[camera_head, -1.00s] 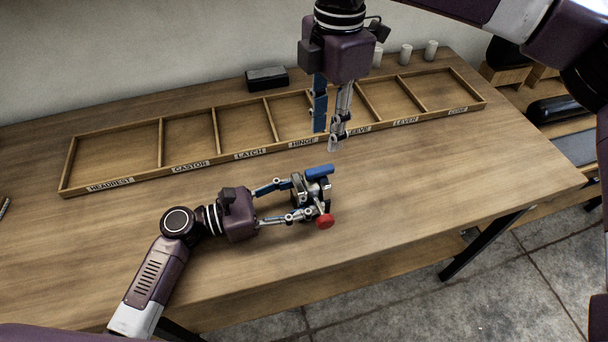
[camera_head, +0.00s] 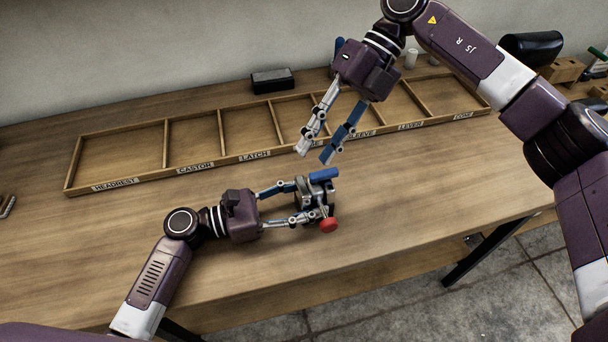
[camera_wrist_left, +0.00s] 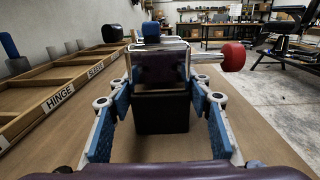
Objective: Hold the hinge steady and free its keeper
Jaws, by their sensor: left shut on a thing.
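The hinge (camera_head: 316,190) is a silvery metal piece with a dark block, a blue bar (camera_head: 324,174) on top and a red knob (camera_head: 328,225) at its near side. In the left wrist view, the hinge's metal body (camera_wrist_left: 160,62) fills the middle, and the red knob sticks out right on a metal rod. I cannot tell which part is the keeper. My left gripper (camera_head: 299,202) is shut on the hinge from the left, one finger on each side. My right gripper (camera_head: 315,153) is open and empty, pointing down just above and behind the blue bar.
A long wooden tray (camera_head: 222,160) with labelled compartments runs along the back; my right gripper hides part of its labels. The compartments I can see look empty. A black box (camera_head: 272,80) stands behind it. The bench top is clear right of the hinge.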

